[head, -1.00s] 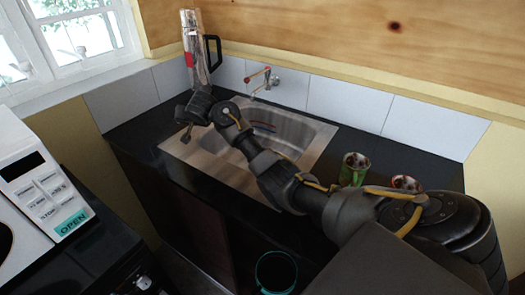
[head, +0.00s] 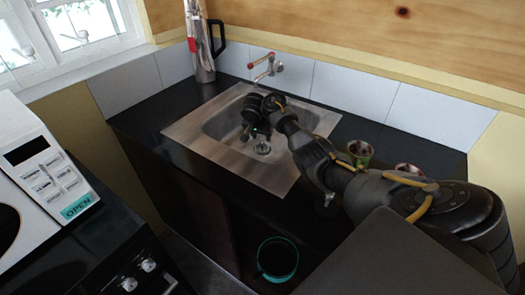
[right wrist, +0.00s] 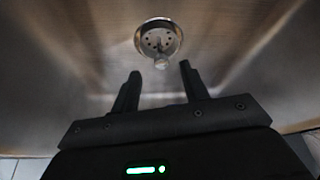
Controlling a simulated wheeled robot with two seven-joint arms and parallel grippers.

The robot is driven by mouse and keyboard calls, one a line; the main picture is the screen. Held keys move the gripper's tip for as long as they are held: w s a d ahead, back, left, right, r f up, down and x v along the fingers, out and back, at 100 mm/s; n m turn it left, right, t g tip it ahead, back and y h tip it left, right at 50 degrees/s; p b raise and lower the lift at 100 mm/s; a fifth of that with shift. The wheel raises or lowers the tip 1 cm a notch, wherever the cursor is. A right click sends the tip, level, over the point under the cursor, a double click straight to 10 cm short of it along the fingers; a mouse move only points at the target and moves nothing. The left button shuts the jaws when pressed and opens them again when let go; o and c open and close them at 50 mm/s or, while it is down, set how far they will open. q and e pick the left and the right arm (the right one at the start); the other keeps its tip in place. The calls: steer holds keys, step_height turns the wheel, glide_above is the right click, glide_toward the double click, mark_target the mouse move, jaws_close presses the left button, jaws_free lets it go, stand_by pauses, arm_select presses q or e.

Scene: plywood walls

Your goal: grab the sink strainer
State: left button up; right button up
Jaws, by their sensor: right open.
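The sink strainer (right wrist: 158,40) is a round metal piece with small holes and a knob, sitting in the bottom of the steel sink (head: 185,133). It also shows in the head view (head: 262,148), just below my right gripper (head: 254,135). In the right wrist view my right gripper (right wrist: 158,82) is open and empty. Its two dark fingers point toward the strainer, which lies beyond the fingertips and roughly centred between them. I see no contact. My left gripper is not in view.
A tap (head: 265,68) is on the wall behind the sink. A tall metal flask (head: 199,45) stands at the back left. Two cups, one green (head: 360,152), stand right of the sink, close to my right arm. A microwave (head: 40,175) is at the left.

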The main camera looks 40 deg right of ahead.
mark_target(262, 141)
steer(key=shift+b+x, duration=0.85)
steer(key=shift+x, duration=1.8)
steer(key=shift+w, duration=0.15)
jaws_close()
steer(key=shift+r, duration=0.2)
step_height(262, 141, up, 18)
steer(key=p, duration=0.2)
steer(key=shift+p, duration=0.4)
